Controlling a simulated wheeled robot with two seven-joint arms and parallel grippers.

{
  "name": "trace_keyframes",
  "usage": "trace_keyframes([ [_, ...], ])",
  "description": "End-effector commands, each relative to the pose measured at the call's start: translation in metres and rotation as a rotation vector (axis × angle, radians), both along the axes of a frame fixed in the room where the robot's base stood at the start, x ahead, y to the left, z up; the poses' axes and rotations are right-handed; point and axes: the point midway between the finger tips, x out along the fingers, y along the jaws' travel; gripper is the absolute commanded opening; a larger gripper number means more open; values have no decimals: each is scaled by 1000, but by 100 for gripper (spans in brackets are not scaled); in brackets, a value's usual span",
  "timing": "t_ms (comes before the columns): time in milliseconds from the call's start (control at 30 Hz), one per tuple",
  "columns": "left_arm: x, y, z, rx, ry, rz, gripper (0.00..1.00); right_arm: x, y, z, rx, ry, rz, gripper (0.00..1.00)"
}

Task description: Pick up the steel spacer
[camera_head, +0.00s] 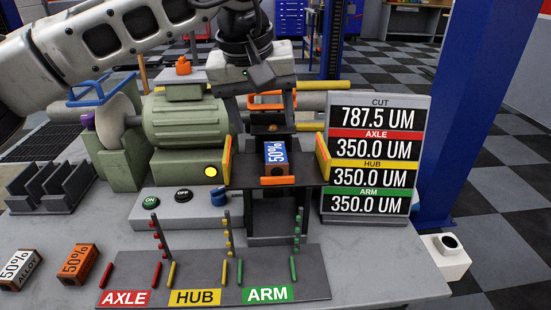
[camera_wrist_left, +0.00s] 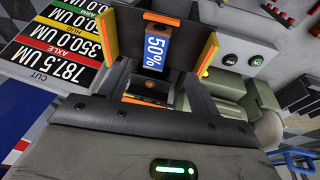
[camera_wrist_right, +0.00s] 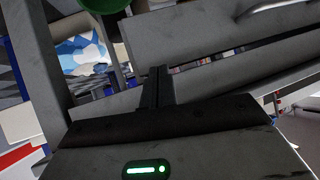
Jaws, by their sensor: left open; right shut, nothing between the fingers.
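No block is legibly marked steel, so I cannot tell which is the steel spacer. A block with a blue "50%" label (camera_head: 275,153) sits in the machine's dark fixture between two yellow-and-red side plates; it also shows in the left wrist view (camera_wrist_left: 157,48). My right gripper (camera_wrist_right: 157,88) is shut and empty, outside the head view.
A grey rack (camera_head: 285,289) marked AXLE, HUB and ARM has upright coloured pegs in front of the fixture. A readout board (camera_head: 372,209) stands at right. A slotted dark holder (camera_head: 70,205) is at left. A green motor (camera_head: 185,122) is behind. Bare bench lies at lower right.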

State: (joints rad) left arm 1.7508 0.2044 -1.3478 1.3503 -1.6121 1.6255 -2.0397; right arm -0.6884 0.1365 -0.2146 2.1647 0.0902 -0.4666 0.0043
Motion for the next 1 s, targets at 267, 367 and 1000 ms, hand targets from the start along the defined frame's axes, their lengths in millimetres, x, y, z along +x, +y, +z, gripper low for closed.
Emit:
trace_keyframes([
  [267,7,-5,-27,-1,1,0,62,-1,0,0,-2,3,0,0],
  [367,8,-7,-32,-2,1,-1,62,-1,0,0,-3,2,1,0],
  [1000,21,-19,-76,-2,0,0,46,-2,-2,-2,-19,15,3,0],
])
